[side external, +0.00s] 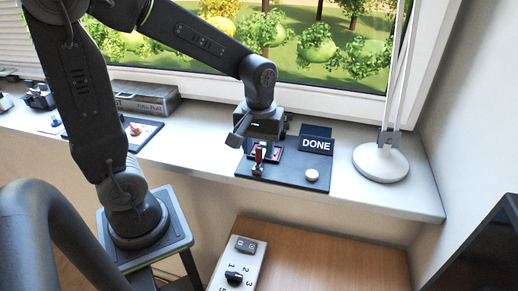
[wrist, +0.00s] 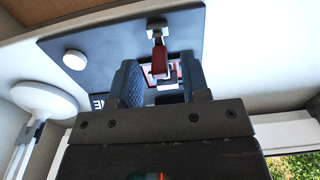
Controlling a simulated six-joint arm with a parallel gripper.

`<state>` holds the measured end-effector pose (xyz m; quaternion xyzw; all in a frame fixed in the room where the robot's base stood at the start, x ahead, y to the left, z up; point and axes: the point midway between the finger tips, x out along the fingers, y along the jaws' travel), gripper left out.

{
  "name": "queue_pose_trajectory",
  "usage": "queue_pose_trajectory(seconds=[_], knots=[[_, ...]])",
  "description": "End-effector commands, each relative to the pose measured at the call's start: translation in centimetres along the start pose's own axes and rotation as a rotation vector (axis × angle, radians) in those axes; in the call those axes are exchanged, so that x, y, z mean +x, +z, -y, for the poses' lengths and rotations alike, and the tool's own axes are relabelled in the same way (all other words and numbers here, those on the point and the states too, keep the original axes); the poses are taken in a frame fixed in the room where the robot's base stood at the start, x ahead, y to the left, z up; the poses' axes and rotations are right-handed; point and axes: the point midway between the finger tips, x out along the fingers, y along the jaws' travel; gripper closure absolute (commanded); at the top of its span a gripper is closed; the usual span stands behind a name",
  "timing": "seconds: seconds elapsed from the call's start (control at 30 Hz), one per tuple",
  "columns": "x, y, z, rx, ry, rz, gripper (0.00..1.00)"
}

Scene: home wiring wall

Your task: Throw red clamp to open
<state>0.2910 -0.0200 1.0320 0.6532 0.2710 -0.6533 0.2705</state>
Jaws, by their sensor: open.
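The red clamp (side external: 259,155) stands on a dark panel (side external: 287,178) on the window sill. In the wrist view the red clamp's handle (wrist: 158,58) shows between my two fingers, with a metal bracket (wrist: 157,29) at its far end. My gripper (side external: 262,140) is over the panel, pointing down at the clamp. In the wrist view my gripper (wrist: 158,82) is open, one blue-grey finger on each side of the red handle, with gaps visible. I cannot tell whether either finger touches it. Part of the clamp's base is hidden by my gripper.
The panel also carries a white round button (side external: 312,175) and a DONE sign (side external: 316,144). A white lamp base (side external: 380,162) stands to the right. Another dark board (side external: 137,131) and a grey box (side external: 147,99) lie left on the sill. A switch panel (side external: 238,265) is below.

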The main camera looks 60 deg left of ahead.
Motion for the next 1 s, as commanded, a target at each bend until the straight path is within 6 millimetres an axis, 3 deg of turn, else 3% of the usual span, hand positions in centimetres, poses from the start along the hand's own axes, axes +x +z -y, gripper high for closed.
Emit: queue_pose_trajectory(seconds=[0.13, 0.43, 0.87, 1.0], knots=[[0.94, 0.01, 0.01, 0.0, 0.0, 0.0, 0.57], [1.08, 0.02, 0.01, 0.0, 0.0, -0.001, 0.58], [1.04, 0.01, 0.02, 0.0, 0.0, -0.001, 1.0], [1.04, 0.01, 0.02, 0.0, 0.0, -0.001, 1.0]])
